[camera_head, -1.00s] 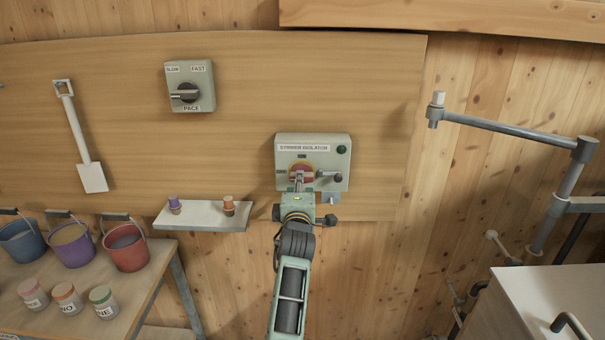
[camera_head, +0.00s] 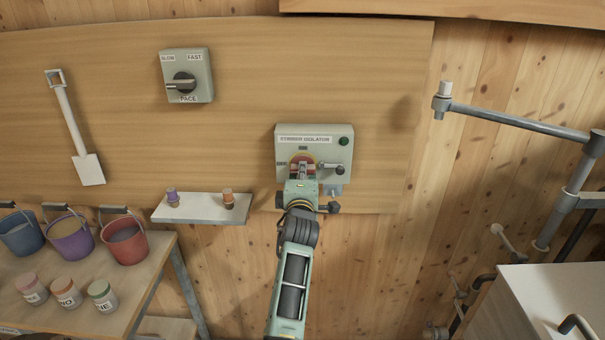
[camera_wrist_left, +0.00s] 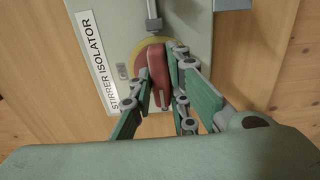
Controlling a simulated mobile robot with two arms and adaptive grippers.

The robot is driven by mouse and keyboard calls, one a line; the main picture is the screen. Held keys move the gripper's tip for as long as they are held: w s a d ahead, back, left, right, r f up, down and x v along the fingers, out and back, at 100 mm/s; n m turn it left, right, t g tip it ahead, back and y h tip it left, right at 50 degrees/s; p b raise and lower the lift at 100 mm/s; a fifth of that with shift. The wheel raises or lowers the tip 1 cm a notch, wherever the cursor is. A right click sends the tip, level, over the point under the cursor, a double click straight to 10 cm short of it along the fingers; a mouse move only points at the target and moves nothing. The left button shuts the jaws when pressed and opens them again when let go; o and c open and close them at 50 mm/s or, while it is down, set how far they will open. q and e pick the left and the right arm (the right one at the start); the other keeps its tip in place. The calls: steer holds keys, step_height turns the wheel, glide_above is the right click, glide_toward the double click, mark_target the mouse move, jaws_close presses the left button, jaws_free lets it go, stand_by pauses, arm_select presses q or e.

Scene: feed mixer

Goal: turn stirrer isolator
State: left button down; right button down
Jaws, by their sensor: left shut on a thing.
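The stirrer isolator (camera_head: 340,148) is a pale grey-green box on the wooden wall board, with a name label along its top. It carries a red rotary handle (camera_wrist_left: 157,70) on a yellow round plate (camera_wrist_left: 138,66). My left gripper (camera_head: 302,172) comes up from below and is shut on the red handle. In the left wrist view, its green-and-grey fingers (camera_wrist_left: 157,86) lie on either side of the handle. The gripper partly hides the handle and plate in the head view. My right gripper is out of view.
A pace switch (camera_head: 189,78) is up left. A small shelf (camera_head: 200,210) with two corks is lower left. A pipe arm (camera_head: 520,117) juts out at right.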

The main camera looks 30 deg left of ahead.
arm_select(q)
steer(key=shift+m+b, duration=1.6)
steer(key=shift+m, duration=7.3)
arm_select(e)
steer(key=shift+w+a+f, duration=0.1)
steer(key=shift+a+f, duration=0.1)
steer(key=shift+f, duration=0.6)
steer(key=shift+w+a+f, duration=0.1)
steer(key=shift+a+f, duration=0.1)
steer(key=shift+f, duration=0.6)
arm_select(q)
steer(key=shift+r, duration=0.1)
steer(key=c, duration=1.7)
jaws_free()
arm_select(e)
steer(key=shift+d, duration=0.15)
